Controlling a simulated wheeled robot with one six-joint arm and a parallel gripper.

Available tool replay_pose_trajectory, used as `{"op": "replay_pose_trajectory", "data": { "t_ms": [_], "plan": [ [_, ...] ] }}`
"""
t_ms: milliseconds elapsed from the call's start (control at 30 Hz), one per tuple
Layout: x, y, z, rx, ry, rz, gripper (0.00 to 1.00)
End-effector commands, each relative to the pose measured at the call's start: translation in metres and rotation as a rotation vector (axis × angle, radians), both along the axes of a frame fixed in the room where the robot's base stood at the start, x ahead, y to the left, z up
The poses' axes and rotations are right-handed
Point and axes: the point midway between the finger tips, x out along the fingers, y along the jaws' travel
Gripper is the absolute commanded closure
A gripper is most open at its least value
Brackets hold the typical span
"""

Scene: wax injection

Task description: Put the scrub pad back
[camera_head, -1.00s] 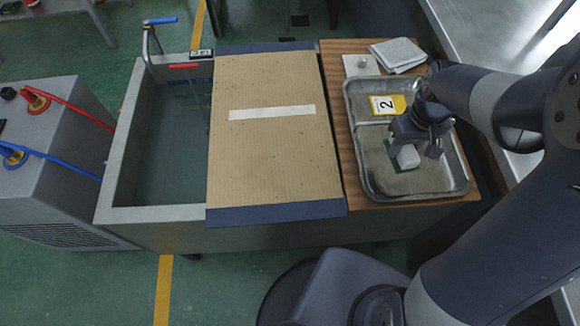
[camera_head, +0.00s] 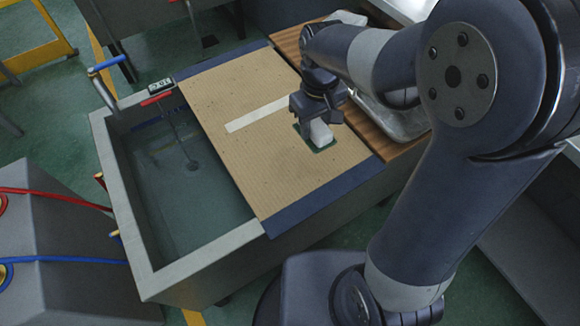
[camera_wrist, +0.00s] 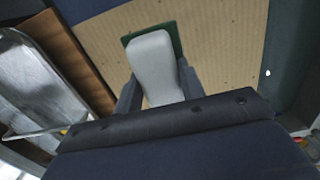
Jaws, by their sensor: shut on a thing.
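The scrub pad has a pale grey block handle (camera_head: 320,133) and a dark green pad (camera_head: 327,150) under it. My gripper (camera_head: 316,122) is shut on the handle and holds the pad over the cardboard-covered board (camera_head: 235,90), near its right side. In the wrist view the handle (camera_wrist: 157,68) stands between my two fingers and the green pad (camera_wrist: 177,33) shows beyond it. I cannot tell whether the pad touches the board. The metal tray (camera_head: 400,122) is to the right, partly hidden by my arm.
A water-filled sink (camera_head: 185,190) lies left of the board, with a blue-handled tap (camera_head: 105,68) at its far left corner. A wooden surface (camera_head: 290,42) lies between board and tray. A white strip (camera_head: 258,113) crosses the board.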

Motion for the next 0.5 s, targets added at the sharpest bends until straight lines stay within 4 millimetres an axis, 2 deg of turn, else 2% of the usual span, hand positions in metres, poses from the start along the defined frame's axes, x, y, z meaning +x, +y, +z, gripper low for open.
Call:
{"op": "replay_pose_trajectory", "data": {
  "t_ms": [133,300,500],
  "plan": [
    [0.0,0.0,-0.014,-0.001,0.003,-0.003,0.84],
    [-0.001,0.0,-0.046,-0.001,0.004,-0.003,0.84],
    [0.0,0.0,-0.064,-0.001,0.001,-0.003,0.84]
  ]
}}
